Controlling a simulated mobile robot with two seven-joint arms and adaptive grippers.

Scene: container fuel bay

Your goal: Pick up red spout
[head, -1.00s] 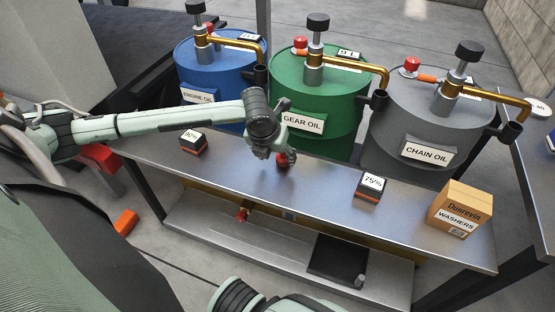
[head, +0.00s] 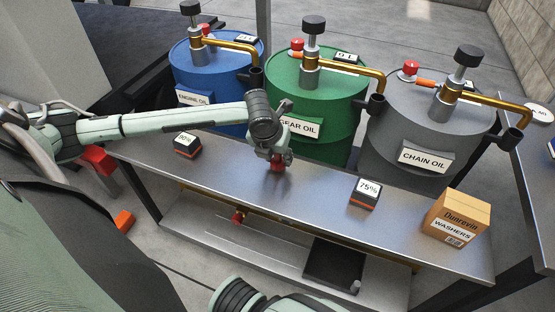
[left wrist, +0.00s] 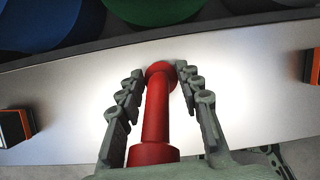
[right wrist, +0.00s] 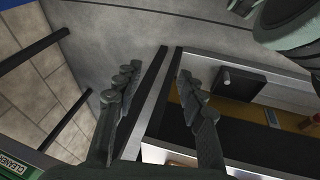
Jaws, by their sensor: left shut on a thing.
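The red spout (head: 277,169) stands on the metal bench in front of the green drum. My left gripper (head: 275,160) is over it and covers much of it in the head view. In the left wrist view the red spout (left wrist: 156,115) lies lengthwise between the two fingers, and the left gripper (left wrist: 163,78) is shut on it. Whether the spout's far end touches the bench is hard to tell. My right gripper (right wrist: 154,80) is open and empty in the right wrist view, with its fingers well apart; it is outside the head view.
The bench (head: 320,190) also holds a 75% box (head: 364,194), another percent-labelled box (head: 187,146) and a washers carton (head: 457,217). Blue (head: 219,75), green (head: 335,100) and grey (head: 415,115) drums stand behind. A black tray (head: 335,262) is on the lower shelf.

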